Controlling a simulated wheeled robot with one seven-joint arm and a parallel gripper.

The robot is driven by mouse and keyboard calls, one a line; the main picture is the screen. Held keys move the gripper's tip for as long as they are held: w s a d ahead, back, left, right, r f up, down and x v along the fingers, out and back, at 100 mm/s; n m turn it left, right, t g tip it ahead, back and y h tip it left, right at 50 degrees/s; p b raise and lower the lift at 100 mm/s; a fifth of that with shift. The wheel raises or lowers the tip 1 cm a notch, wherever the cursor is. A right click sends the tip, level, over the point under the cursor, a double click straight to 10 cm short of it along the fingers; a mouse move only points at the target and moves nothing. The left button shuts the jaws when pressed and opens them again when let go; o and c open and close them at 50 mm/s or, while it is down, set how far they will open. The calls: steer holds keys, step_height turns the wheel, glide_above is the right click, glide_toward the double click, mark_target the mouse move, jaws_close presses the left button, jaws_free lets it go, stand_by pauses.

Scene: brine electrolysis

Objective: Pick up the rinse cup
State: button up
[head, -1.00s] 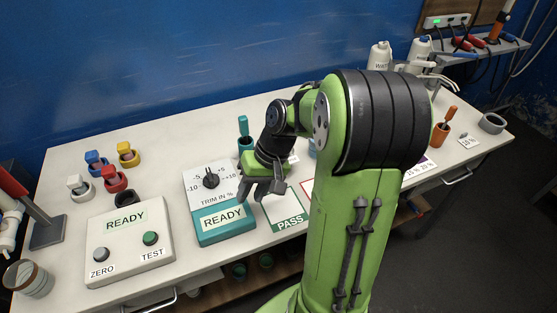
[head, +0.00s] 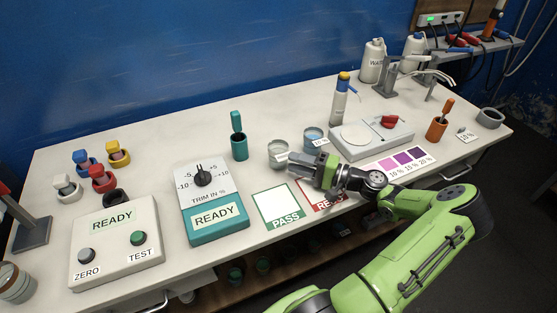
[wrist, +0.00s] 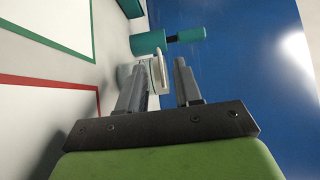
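A pale grey cup (head: 278,154) stands upright on the bench, right of the teal holder; it appears to be the rinse cup, though its label is too small to read. My gripper (head: 300,166) is low over the bench, just in front and to the right of this cup. In the wrist view my gripper (wrist: 160,80) is open, its two fingers apart. The cup (wrist: 158,72) shows beyond the fingertips, in line with the gap and partly hidden by the left finger. I cannot see any contact. A second cup with blue contents (head: 313,136) stands behind my gripper.
The teal holder (head: 239,148) with its teal-handled tool stands left of the cup. The green PASS card (head: 277,206) and red-edged card (head: 325,199) lie in front.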

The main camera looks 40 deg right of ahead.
mark_target(276, 158)
steer(key=b+x, duration=0.1)
steer(key=x, duration=0.6)
steer(key=shift+a, duration=0.25)
jaws_close()
